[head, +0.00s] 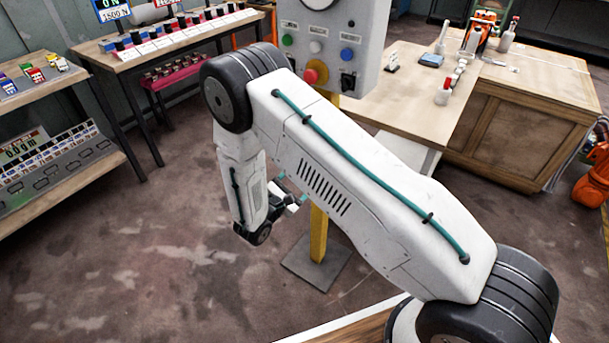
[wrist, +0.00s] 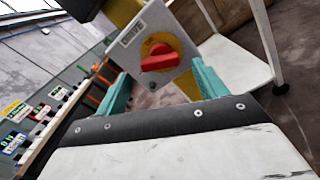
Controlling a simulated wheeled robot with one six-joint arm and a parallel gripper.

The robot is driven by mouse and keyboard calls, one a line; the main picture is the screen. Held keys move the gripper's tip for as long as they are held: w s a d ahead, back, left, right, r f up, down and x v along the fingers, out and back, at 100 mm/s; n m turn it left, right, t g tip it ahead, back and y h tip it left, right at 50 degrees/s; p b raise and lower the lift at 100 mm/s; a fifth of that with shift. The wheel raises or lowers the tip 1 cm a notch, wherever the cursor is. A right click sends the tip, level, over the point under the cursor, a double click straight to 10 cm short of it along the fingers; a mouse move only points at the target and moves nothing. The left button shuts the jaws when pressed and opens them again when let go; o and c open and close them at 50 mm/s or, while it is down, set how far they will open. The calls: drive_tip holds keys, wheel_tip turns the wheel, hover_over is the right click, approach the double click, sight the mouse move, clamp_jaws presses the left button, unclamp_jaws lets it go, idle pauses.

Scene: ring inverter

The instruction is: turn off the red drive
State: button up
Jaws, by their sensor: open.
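A red rotary handle (wrist: 160,58) sits on a yellow disc on a grey plate (wrist: 130,35) in the wrist view. The handle lies roughly level across the disc. A small label is at the plate's upper left. My gripper (head: 291,190) is open, low beside the yellow post (head: 319,235) in the head view. In the wrist view its two teal fingers stand apart, left and right of the handle, with nothing visibly held. I cannot tell how far the fingertips are from the handle. In the head view the handle and plate are not visible, and my arm covers part of that area.
A grey control box (head: 340,40) with colored buttons and a red mushroom button stands on the post. A bench (head: 170,35) with a row of devices is at back left, a shelf (head: 50,140) at left, and a wooden workbench (head: 520,130) at right. Floor at left is clear.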

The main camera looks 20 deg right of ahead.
drive_tip(key=x, duration=0.3)
drive_tip(key=shift+w+d, duration=0.2)
drive_tip(key=shift+d, duration=0.05)
drive_tip(key=c, duration=1)
drive_tip(key=shift+n, duration=2.7)
